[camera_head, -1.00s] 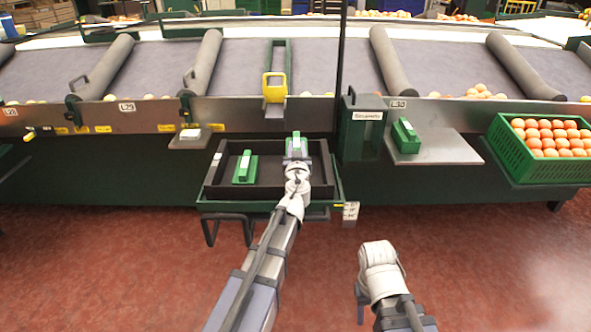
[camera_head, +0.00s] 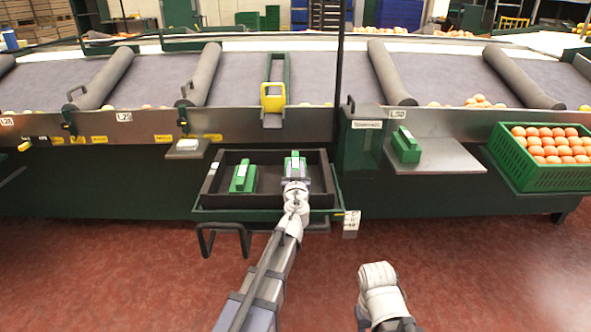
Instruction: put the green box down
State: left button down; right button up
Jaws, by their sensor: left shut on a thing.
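A green box (camera_head: 295,161) with a pale label on top is at the right part of the black tray (camera_head: 322,184). My left gripper (camera_head: 295,179) is shut on this box. I cannot tell whether the box touches the tray floor. A second green box (camera_head: 243,175) stands in the left half of the tray, apart from the held one. A third green box (camera_head: 405,145) stands on the grey shelf (camera_head: 450,157) to the right. My right arm's wrist (camera_head: 378,287) shows low over the red floor, and its fingers are hidden.
A green crate of oranges (camera_head: 540,178) stands at the right. The sorting machine (camera_head: 225,121) runs behind the tray. A yellow-fronted chute (camera_head: 273,97) is above the tray. A dark handle (camera_head: 222,232) juts from the tray's front left. Tray floor is free between the two boxes.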

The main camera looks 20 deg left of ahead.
pick_arm(q)
jog(key=shift+f+b, duration=0.4)
jog(key=shift+f, duration=0.1)
jog(key=c, duration=0.6)
grip_release()
jog(key=shift+c, duration=0.2)
jog(key=shift+r, duration=0.15)
jog(key=shift+r+p, duration=0.45)
jog(key=shift+p, duration=0.15)
jog(key=shift+s+r, duration=0.15)
jog(key=shift+s, duration=0.1)
jog(key=v, duration=1.1)
jog(key=shift+s, duration=0.2)
jog(key=shift+d, duration=0.15)
